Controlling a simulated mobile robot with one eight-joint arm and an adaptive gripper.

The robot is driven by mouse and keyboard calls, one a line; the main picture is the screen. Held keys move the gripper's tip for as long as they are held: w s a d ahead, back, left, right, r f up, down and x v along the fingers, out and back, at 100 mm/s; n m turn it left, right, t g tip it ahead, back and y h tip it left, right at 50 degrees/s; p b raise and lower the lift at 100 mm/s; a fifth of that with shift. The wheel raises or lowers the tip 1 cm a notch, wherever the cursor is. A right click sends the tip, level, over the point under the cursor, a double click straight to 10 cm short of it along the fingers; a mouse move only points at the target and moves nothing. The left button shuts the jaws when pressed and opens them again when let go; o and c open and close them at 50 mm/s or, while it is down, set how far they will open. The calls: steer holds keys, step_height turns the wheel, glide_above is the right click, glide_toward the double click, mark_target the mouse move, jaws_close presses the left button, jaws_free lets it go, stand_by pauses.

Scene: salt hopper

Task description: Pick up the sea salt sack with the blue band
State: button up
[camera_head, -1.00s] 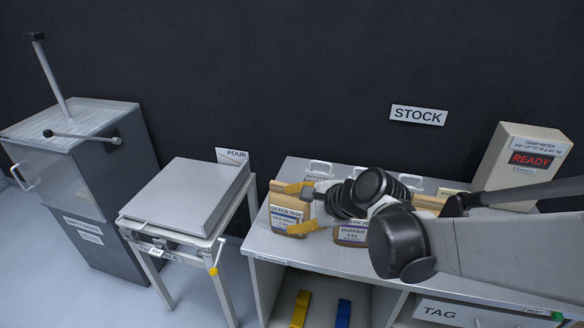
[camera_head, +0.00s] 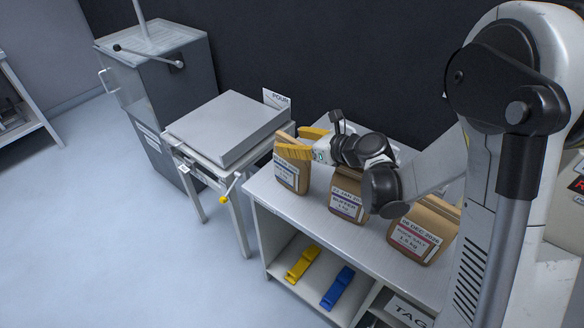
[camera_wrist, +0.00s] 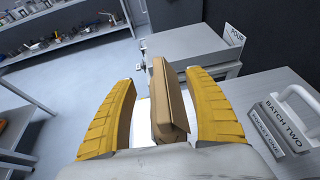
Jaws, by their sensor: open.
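A tan paper sack with a white label and a dark blue band (camera_head: 287,176) stands upright at the left end of the stock counter. The label's small print is hard to read now. My gripper (camera_head: 288,141) is at the sack's top, its yellow fingers open, one on the near side and one on the far side. In the wrist view the sack (camera_wrist: 168,108) stands between the two spread fingers (camera_wrist: 160,80), with a visible gap on the left and a narrower one on the right. I cannot tell whether either finger touches it.
A buffer sack (camera_head: 346,200) and a red-banded sack (camera_head: 415,238) stand to the right on the counter (camera_head: 300,215). A yellow clip (camera_head: 301,264) and a blue clip (camera_head: 338,287) lie on the shelf below. A grey-topped stand (camera_head: 228,125) is to the left.

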mark_target(282, 139)
steer(key=b+x, duration=0.1)
steer(key=x, duration=0.4)
steer(key=shift+d, duration=0.1)
jaws_close()
